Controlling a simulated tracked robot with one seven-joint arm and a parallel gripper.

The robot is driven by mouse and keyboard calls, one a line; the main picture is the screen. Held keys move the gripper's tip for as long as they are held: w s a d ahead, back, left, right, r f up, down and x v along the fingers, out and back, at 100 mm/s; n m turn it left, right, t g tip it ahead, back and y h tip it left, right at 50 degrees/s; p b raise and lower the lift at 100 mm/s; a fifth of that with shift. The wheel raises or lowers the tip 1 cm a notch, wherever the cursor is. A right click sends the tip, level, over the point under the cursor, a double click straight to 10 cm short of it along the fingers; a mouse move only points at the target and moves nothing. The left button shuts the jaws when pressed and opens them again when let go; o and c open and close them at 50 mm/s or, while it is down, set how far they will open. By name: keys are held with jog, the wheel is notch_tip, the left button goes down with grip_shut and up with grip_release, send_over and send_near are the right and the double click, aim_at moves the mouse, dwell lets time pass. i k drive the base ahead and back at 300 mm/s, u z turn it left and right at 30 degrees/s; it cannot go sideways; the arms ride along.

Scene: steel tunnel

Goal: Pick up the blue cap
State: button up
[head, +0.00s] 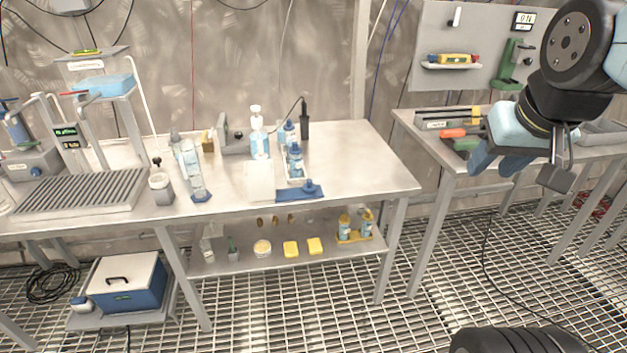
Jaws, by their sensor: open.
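A small blue cap-like piece (310,186) sits on a flat blue mat (287,194) near the front edge of the left steel bench. Behind it, bottles with blue labels or tops (294,158) stand close together in a pale holder. My gripper (494,166) hangs in the upper right, in front of the right bench. It is open and empty, well to the right of the blue piece and apart from it. The blue piece is too small to make out in detail.
A white box (260,181) stands left of the mat, and a measuring cylinder (192,170) stands further left. The right part of the left bench top (370,168) is clear. The right bench (412,128) holds a tool tray. A lower shelf (270,260) carries yellow pieces and small bottles.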

aim_at(308, 187)
jog(key=z, duration=0.05)
jog(key=i, duration=1)
jog(key=u, duration=0.1)
